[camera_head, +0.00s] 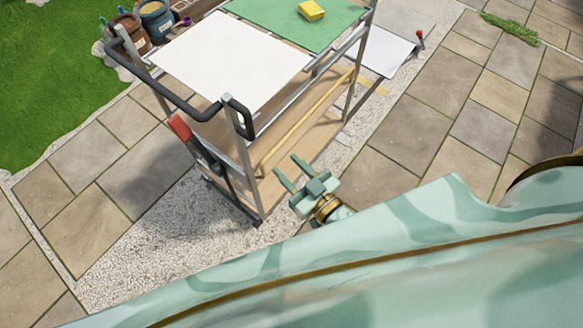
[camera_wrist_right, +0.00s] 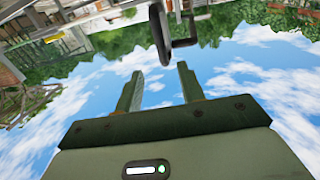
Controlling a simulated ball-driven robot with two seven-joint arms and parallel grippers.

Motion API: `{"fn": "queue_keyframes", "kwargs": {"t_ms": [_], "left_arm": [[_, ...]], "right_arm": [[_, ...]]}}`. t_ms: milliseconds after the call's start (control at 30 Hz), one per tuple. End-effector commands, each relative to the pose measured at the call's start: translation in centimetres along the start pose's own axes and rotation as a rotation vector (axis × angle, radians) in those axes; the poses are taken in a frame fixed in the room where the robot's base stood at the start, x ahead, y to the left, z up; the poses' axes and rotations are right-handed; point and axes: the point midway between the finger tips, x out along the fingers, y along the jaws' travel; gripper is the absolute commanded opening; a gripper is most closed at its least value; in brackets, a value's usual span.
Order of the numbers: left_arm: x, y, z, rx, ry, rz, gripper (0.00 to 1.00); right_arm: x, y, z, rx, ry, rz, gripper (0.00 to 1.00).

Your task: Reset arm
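My right gripper (camera_head: 292,174) shows in the head view beside the lower part of the metal cart (camera_head: 245,150), on its right side. Its two green fingers are spread apart with nothing between them. The fingers also show apart and empty in the right wrist view (camera_wrist_right: 158,85), against sky and an upside-down garden. A dark disc-like part with a handle (camera_wrist_right: 161,37) hangs past the fingertips there; I cannot tell what it belongs to. My left gripper is not in view.
The cart carries a white top sheet (camera_head: 230,60) and a green mat (camera_head: 300,22) with a yellow sponge-like block (camera_head: 311,10). Pots (camera_head: 155,20) stand at the back left. A white board (camera_head: 388,52) lies behind the cart. Open paving (camera_head: 440,85) is at right.

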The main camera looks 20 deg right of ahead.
Motion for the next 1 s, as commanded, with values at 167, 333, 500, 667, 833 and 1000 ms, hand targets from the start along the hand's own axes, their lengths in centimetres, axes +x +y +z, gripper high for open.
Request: {"fn": "queue_keyframes", "kwargs": {"t_ms": [167,333,500,667,833,1000], "left_arm": [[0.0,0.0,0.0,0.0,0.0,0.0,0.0],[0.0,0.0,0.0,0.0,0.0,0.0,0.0],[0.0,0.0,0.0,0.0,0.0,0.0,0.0],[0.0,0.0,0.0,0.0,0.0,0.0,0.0],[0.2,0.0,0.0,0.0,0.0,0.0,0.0],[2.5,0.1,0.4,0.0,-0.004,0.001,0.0]], "right_arm": [[-0.3,0.0,-0.1,0.0,0.001,0.0,0.39],[-0.2,0.0,0.0,0.0,0.001,0.0,0.39],[-0.2,0.0,0.0,0.0,0.0,0.0,0.39],[-0.3,0.0,0.8,-0.008,-0.037,-0.001,0.39],[-3.3,0.1,9.6,-0.029,-0.309,0.001,0.39],[-11.0,0.8,23.6,-0.047,-0.706,0.009,0.39]]}}
